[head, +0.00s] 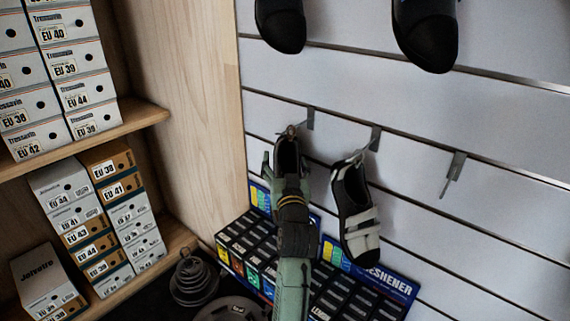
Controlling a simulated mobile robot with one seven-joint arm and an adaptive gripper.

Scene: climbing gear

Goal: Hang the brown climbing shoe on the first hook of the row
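A dark climbing shoe (288,152) is upright at the first hook (309,118), at the left end of the row. Its small brownish heel loop (291,130) is at the front tip of this hook; I cannot tell whether the hook passes through it. My gripper (286,166) is at the shoe from below, with one green finger on each side. The wrist hides the lower part of the shoe. I cannot tell whether the fingers press on it or stand apart from it.
A black and white shoe (356,212) hangs on the second hook (374,138), close to the right. The third hook (453,172) is empty. Two dark shoes hang above. Display boxes (250,248) stand below. Shelves of shoe boxes (128,212) and a wooden panel (192,100) are left.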

